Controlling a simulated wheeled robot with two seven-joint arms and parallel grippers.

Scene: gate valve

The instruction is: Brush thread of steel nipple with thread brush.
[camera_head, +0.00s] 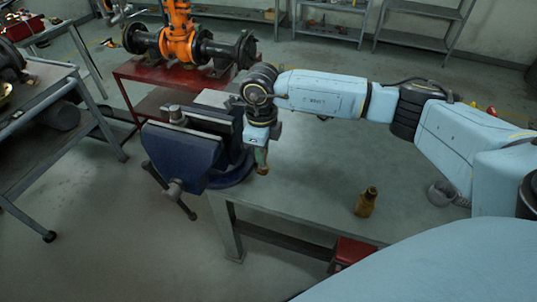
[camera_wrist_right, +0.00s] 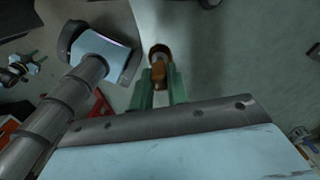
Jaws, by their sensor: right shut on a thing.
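My right gripper (camera_head: 262,156) hangs just right of the vise, pointing down. It is shut on a brown piece, which looks like the thread brush (camera_head: 263,168), and holds it apart from the nipple. In the right wrist view the brush's brown end (camera_wrist_right: 159,54) shows between the green fingers (camera_wrist_right: 160,88); its bristles cannot be made out. My left gripper is not in view.
The vise sits at the left end of the grey workbench (camera_head: 310,170). A brown bottle (camera_head: 367,203) stands near the front edge, and a grey round item (camera_head: 441,193) lies at right. An orange valve (camera_head: 178,35) on a red stand (camera_head: 150,76) is behind. The middle bench is clear.

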